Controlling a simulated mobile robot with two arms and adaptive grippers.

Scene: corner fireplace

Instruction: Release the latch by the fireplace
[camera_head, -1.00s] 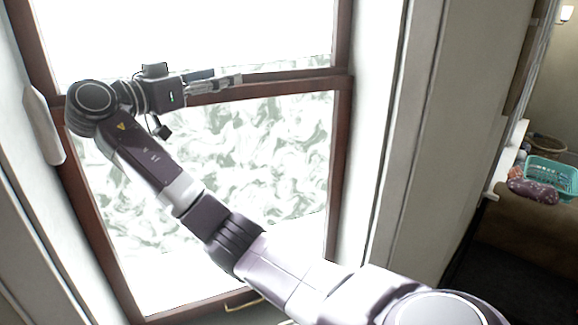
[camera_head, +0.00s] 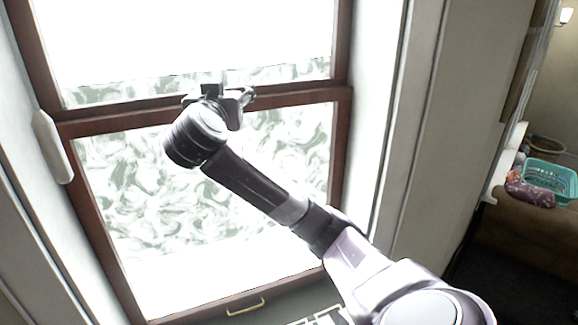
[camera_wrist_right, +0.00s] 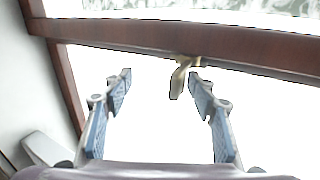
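A small brass latch (camera_wrist_right: 180,77) hangs from the underside of the dark red-brown window rail (camera_wrist_right: 240,50) in the right wrist view. My right gripper (camera_wrist_right: 161,76) is open, with its two blue-grey fingers pointing up at the rail. The latch shows between the fingertips, much closer to the right-hand finger. I cannot tell whether that finger touches it. In the head view my right gripper (camera_head: 240,97) is in front of the middle rail, mostly hidden by my own wrist. The latch is hidden there. My left gripper is in neither view.
The window's lower pane (camera_head: 200,180) is bright and frosted. A brass handle (camera_head: 245,307) sits at the lower rail. A white fitting (camera_head: 53,146) is on the left jamb. A teal basket (camera_head: 550,178) stands at the far right.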

